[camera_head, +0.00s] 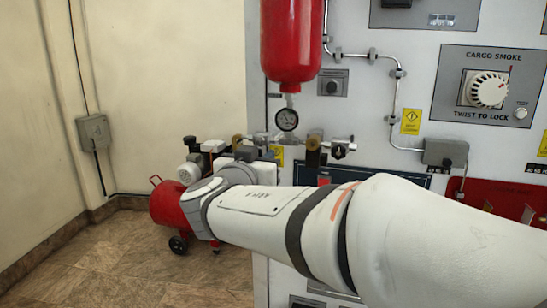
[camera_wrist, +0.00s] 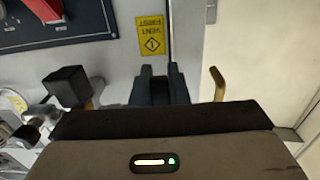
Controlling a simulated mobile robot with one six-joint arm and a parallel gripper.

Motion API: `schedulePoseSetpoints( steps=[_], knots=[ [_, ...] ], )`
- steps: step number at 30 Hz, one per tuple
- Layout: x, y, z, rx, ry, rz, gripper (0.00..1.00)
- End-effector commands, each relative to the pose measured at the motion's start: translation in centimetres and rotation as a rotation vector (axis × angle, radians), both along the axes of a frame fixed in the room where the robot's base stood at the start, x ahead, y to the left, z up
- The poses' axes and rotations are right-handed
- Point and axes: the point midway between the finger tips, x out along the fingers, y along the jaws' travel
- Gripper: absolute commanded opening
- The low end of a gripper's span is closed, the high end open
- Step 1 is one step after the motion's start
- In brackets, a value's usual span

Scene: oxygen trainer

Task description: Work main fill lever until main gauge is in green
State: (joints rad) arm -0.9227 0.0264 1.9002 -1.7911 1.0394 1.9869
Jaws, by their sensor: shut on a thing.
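A small round gauge (camera_head: 287,119) with a dark rim hangs below the red cylinder in the head view. Its needle and any green zone are too small to read. Part of a round gauge face (camera_wrist: 12,101) also shows at the left edge of the wrist view. My gripper (camera_wrist: 163,72) has its two dark fingers close together over the panel's edge in the wrist view, shut on what seems to be the main fill lever. The lever between the fingers is mostly hidden. In the head view my arm covers the gripper's work area.
A red cylinder (camera_head: 291,40) hangs above the pipe row. A black block-shaped knob (camera_wrist: 68,86) and a curved brass piece (camera_wrist: 217,84) flank my fingers. A yellow label (camera_wrist: 151,34) is close by. A red wheeled compressor (camera_head: 168,208) stands on the floor at left.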

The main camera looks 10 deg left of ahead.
Motion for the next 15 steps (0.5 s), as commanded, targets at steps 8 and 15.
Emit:
schedulePoseSetpoints(
  steps=[8,15],
  knots=[
    [0.0,-0.09,-0.12,-0.013,0.001,0.0,0.0],
    [-0.04,-0.55,-0.47,-0.109,0.006,-0.001,0.0]
  ],
)
